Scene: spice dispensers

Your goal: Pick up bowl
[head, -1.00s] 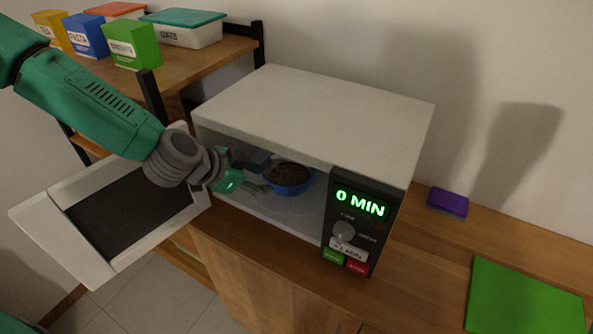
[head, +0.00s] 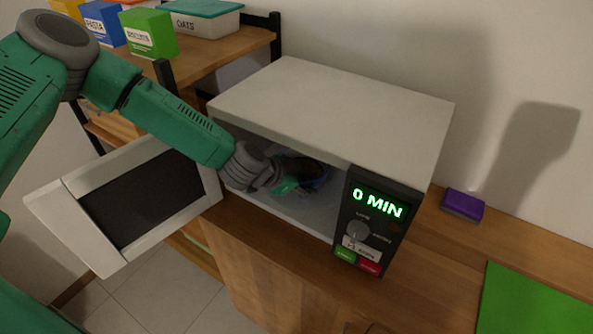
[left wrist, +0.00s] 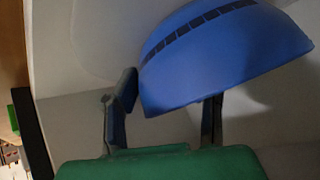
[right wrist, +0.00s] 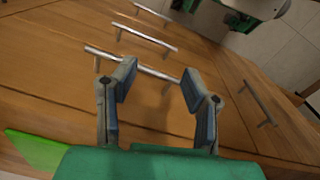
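The blue bowl (head: 320,182), with dark contents, sits inside the open microwave (head: 330,105). My left gripper (head: 290,184) reaches through the microwave's opening and overlaps the bowl's left side in the head view. In the left wrist view the bowl (left wrist: 215,55) is close and large, with a dark dashed band. The left gripper's fingers (left wrist: 165,110) are spread. One finger is beside the bowl's edge, and the other's tip is hidden behind the bowl. I cannot tell whether either touches it. My right gripper (right wrist: 160,95) is open and empty, above wooden drawers in the right wrist view.
The microwave door (head: 130,200) hangs open at the left, beneath my left arm. The control panel (head: 368,220) reads 0 MIN. A purple block (head: 462,204) and a green board (head: 535,305) lie on the counter at right. Food boxes stand on the shelf at back left.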

